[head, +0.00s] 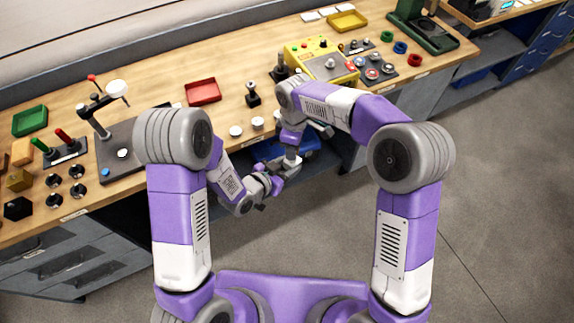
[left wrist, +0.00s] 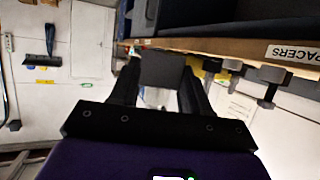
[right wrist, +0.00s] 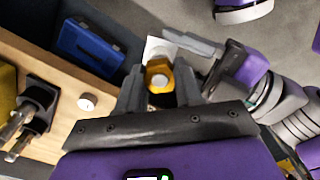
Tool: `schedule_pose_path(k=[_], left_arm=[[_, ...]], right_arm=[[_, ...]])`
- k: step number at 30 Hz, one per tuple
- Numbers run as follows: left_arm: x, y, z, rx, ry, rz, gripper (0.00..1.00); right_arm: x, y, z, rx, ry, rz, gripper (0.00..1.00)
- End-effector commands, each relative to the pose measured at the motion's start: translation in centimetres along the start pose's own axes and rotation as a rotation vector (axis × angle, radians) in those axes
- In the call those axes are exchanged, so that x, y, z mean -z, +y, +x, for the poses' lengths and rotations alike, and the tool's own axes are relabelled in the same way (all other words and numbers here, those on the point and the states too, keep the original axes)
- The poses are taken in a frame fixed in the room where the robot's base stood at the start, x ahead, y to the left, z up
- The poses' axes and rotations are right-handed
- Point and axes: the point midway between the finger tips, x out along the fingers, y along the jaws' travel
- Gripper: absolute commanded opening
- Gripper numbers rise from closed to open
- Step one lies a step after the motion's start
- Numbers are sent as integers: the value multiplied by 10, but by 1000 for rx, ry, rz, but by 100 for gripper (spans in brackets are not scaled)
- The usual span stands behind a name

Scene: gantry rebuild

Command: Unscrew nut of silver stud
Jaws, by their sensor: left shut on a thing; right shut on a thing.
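In the right wrist view a gold nut (right wrist: 157,66) sits around the silver stud (right wrist: 160,83), whose round end shows in its middle. My right gripper (right wrist: 160,92) is shut on the nut, one finger on each side. My left gripper (right wrist: 190,45) reaches in from the right, close beside the nut. In the left wrist view the left fingers close around a part of which only a pale bit shows; a dark block in front hides the rest. In the head view both grippers meet in front of the bench edge, and nut and stud are too small to make out.
The wooden bench (head: 130,92) runs just behind the grippers. A blue bin (right wrist: 88,48) is below its edge. White round pieces (head: 236,131), a black stand (head: 253,95), a red tray (head: 203,91) and a yellow control box (head: 322,65) stand on the bench. The floor (head: 490,190) at right is clear.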

Motion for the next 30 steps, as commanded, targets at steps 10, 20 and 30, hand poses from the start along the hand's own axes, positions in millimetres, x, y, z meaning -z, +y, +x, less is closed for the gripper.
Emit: schedule_pose_path(k=[10, 20, 30], left_arm=[[1, 0, 0, 0, 4, 1, 0], [1, 0, 0, 0, 4, 1, 0], [2, 0, 0, 1, 4, 0, 0]], right_arm=[[0, 0, 0, 1, 1, -502, 5], [0, 0, 0, 2, 1, -973, 5], [0, 0, -1, 3, 1, -1452, 5]])
